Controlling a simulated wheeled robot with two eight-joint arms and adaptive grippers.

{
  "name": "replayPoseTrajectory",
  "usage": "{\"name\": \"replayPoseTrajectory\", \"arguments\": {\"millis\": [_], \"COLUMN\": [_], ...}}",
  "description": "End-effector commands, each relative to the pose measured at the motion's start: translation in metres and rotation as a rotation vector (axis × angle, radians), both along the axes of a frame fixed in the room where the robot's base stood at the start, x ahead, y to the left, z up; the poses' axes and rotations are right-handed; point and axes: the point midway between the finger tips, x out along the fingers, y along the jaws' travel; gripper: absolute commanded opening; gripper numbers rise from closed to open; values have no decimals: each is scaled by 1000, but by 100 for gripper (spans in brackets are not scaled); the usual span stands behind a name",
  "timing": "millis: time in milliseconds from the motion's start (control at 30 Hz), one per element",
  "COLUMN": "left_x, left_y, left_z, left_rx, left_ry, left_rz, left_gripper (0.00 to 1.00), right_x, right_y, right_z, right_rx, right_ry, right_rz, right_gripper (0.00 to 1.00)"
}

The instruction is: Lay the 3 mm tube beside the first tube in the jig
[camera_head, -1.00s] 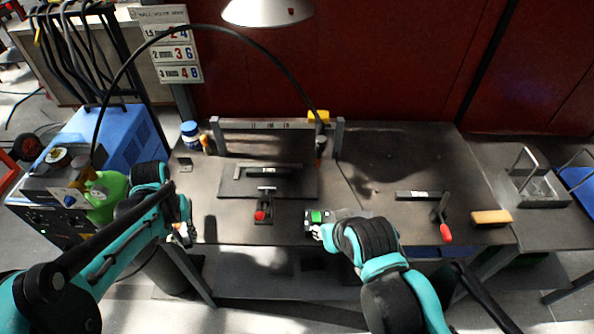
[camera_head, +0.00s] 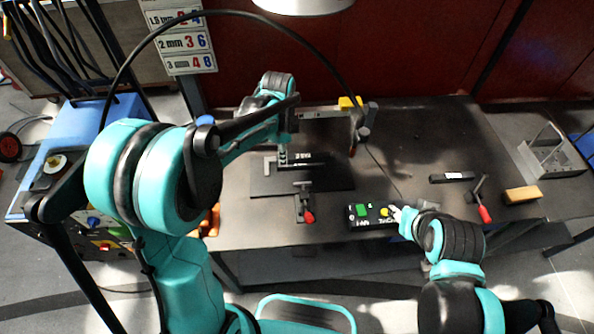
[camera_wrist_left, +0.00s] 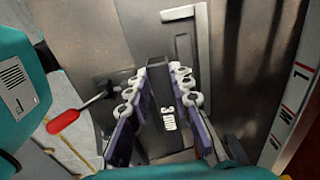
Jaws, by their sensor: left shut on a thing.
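My left gripper (camera_head: 283,160) is over the jig (camera_head: 330,180), a dark plate on the bench. In the left wrist view its fingers (camera_wrist_left: 160,90) are shut on the dark 3 mm tube (camera_wrist_left: 168,135), whose white "3 mm" label faces the camera. A pale L-shaped edge (camera_wrist_left: 205,65) runs alongside on the jig.
A red-handled clamp (camera_head: 306,208) stands at the jig's front. Another labelled dark bar (camera_head: 452,177), a red-handled tool (camera_head: 482,205) and a tan block (camera_head: 522,194) lie to the right. A marked rail (camera_head: 325,114) stands behind. The bench between jig and dark bar is mostly clear.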

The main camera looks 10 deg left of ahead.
Motion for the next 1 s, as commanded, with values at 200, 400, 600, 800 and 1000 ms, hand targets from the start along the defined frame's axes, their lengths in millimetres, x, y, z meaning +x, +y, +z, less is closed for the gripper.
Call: {"name": "replayPoseTrajectory", "arguments": {"millis": [200, 400, 600, 800, 1000], "left_x": [1, 1, 1, 0, 0], "left_y": [0, 0, 0, 0, 0], "left_z": [-45, -61, -90, -92, -96], "left_rx": [0, 0, 0, 0, 0], "left_ry": [0, 0, 0, 0, 0], "left_rz": [-6, -5, -4, -4, -3], "left_gripper": [0, 0, 0, 0, 0], "right_x": [0, 0, 0, 0, 0], "right_y": [0, 0, 0, 0, 0], "right_z": [-16, -21, -30, -30, -34], "right_rx": [0, 0, 0, 0, 0], "right_ry": [0, 0, 0, 0, 0], "right_rz": [0, 0, 0, 0, 0], "right_gripper": [40, 40, 40, 40, 40]}}
